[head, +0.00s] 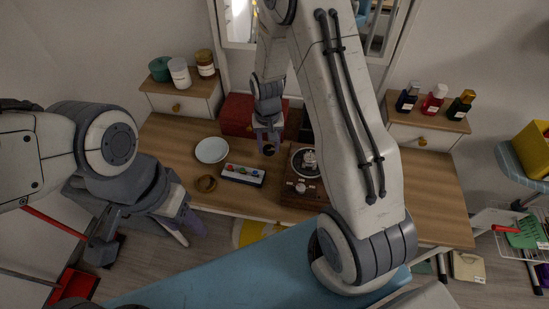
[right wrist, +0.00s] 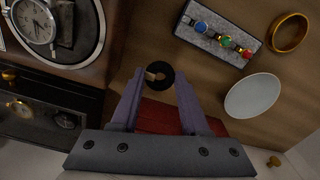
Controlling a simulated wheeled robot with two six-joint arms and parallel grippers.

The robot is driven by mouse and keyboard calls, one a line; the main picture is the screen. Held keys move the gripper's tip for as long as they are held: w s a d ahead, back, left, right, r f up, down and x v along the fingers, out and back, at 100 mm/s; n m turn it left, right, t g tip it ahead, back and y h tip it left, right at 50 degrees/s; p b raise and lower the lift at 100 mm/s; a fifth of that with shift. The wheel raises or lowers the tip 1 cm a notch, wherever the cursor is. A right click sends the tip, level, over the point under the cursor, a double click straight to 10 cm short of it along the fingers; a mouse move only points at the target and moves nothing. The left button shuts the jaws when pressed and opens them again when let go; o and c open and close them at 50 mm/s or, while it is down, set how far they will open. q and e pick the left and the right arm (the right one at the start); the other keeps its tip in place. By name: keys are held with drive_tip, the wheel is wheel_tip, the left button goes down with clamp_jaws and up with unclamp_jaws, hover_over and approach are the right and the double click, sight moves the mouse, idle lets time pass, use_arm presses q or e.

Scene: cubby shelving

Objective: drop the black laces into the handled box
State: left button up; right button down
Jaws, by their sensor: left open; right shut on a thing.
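My right gripper (head: 268,143) hangs over the back middle of the wooden table. It is shut on a small black looped thing, the black laces (head: 270,151), which also shows between the fingertips in the right wrist view (right wrist: 168,85). The laces look held above the table. A red box (head: 236,116) stands at the back of the table, just behind and left of my right gripper and partly hidden by it. No handle shows on it, so I cannot tell whether it is the handled box. My left gripper (head: 186,229) is open and empty at the table's front left.
Small drawer units with jars (head: 179,72) and bottles (head: 434,99) stand at the back corners.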

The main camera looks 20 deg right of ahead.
sight(269, 163)
drive_tip(key=shift+f, duration=2.85)
drive_tip(key=shift+f, duration=0.15)
drive_tip(key=shift+c, duration=2)
unclamp_jaws()
